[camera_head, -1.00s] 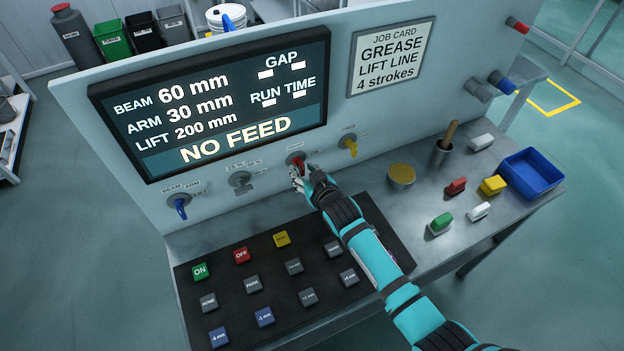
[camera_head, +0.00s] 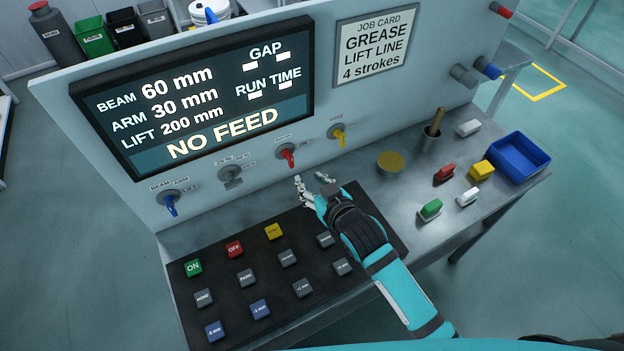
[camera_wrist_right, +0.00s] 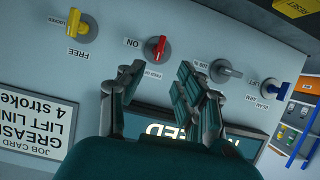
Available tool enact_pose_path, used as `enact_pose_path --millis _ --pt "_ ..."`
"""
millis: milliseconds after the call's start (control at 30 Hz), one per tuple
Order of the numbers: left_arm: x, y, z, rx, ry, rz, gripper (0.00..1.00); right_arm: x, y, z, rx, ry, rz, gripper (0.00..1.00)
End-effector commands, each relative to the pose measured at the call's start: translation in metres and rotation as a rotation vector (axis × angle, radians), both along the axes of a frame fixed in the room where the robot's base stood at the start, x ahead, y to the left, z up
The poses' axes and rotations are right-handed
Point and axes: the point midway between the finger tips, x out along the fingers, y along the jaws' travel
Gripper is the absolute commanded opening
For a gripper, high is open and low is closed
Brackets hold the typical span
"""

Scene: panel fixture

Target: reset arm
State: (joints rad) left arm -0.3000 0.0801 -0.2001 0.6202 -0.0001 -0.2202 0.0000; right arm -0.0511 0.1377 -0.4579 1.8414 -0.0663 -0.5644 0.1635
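My right gripper (camera_head: 314,184) is open and empty, above the back edge of the black button panel, below and apart from the red selector switch (camera_head: 287,156). In the right wrist view its spread fingers (camera_wrist_right: 160,95) show with a gap between them, and the red switch (camera_wrist_right: 157,47) lies beyond, near the "ON" label. The yellow switch (camera_head: 338,134) is right of the red one, the grey switch (camera_head: 230,174) and blue switch (camera_head: 170,203) left of it. The display (camera_head: 195,90) reads "NO FEED". My left gripper is not in view.
The button panel (camera_head: 240,296) carries several coloured buttons. On the bench to the right are a round tin (camera_head: 390,162), a cup with a wooden handle (camera_head: 432,138), several coloured blocks and a blue bin (camera_head: 518,157). A job card (camera_head: 386,48) hangs on the upright panel.

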Motion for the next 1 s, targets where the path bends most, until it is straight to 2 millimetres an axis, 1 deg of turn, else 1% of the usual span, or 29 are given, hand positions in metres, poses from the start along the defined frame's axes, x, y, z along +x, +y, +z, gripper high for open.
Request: enact_pose_path --millis 267,367,467,500,567,600,700,800,1000 --pt "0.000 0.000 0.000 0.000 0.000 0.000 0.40 -0.001 -0.001 -0.001 -0.001 0.004 -0.002 0.35" --pt "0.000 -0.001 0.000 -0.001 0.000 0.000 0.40 -0.012 -0.011 -0.007 -0.014 0.051 -0.023 0.35" --pt "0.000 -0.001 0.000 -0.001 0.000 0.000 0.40 -0.042 -0.036 -0.019 -0.046 0.167 -0.071 0.35" --pt "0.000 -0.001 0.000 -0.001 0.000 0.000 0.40 -0.059 -0.049 -0.024 -0.064 0.227 -0.093 0.35" --pt "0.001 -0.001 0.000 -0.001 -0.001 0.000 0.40 -0.086 -0.068 -0.031 -0.093 0.321 -0.124 0.35" --pt "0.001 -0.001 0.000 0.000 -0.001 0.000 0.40 -0.103 -0.080 -0.034 -0.111 0.377 -0.142 0.35" --pt "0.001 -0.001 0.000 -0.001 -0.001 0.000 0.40 -0.139 -0.102 -0.038 -0.147 0.488 -0.172 0.35" --pt "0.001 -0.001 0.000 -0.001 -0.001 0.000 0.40 -0.167 -0.117 -0.039 -0.174 0.573 -0.189 0.35" --pt "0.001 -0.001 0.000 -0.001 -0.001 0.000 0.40 -0.215 -0.141 -0.036 -0.217 0.707 -0.215 0.35"
